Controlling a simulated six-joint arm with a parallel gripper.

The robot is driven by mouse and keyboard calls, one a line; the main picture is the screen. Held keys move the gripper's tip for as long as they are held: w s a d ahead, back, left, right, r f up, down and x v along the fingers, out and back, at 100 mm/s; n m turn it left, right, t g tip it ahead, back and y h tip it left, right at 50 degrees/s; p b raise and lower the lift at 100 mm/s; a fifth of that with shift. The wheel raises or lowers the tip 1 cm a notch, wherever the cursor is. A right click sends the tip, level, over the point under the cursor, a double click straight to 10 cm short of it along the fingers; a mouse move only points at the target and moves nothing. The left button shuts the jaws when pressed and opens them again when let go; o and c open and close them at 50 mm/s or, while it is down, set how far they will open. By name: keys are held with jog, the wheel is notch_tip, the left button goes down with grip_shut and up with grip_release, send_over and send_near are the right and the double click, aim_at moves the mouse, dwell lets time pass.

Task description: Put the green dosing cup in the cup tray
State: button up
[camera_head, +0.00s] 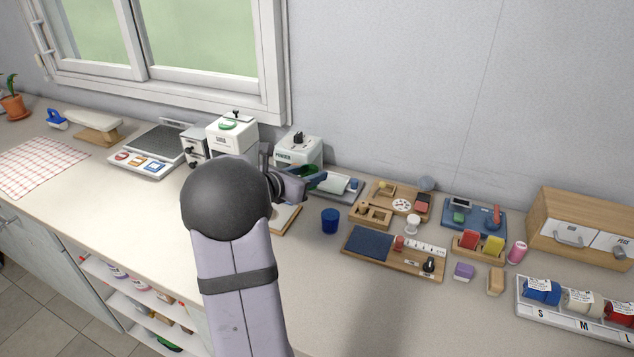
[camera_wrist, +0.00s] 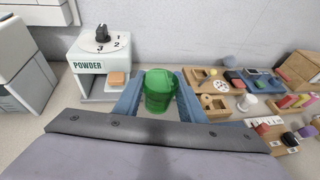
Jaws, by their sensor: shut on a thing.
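The green dosing cup (camera_wrist: 159,97) is between the two blue fingers of my gripper (camera_wrist: 158,88) in the wrist view. My gripper is shut on it and the cup looks roughly upright. In the head view my gripper (camera_head: 312,182) is in front of the powder dispenser, above the counter, with a little of the green cup showing between the fingers. A grey tray (camera_head: 354,198) lies behind and right of the gripper, partly hidden, with white and blue things on it. I cannot tell whether it is the cup tray.
The white powder dispenser (camera_head: 299,148) with a numbered dial stands left of the cup in the wrist view (camera_wrist: 88,66). A blue cup (camera_head: 330,221) stands on the counter. Wooden boards with small parts (camera_head: 393,255) crowd the right. The front counter is mostly clear.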

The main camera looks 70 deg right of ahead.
jog(key=d+f+n+t+b, duration=0.1)
jog(key=d+f+t+b, duration=0.15)
jog(key=d, duration=0.35)
notch_tip(320, 180, up, 5)
jog(key=n+t+b, duration=0.3)
jog(key=n+b, duration=0.1)
jog(key=b, duration=0.1)
send_over(334, 183)
jog(key=shift+f, duration=0.2)
notch_tip(334, 183, down, 10)
jog(key=b, duration=1)
jog(key=shift+f, duration=0.1)
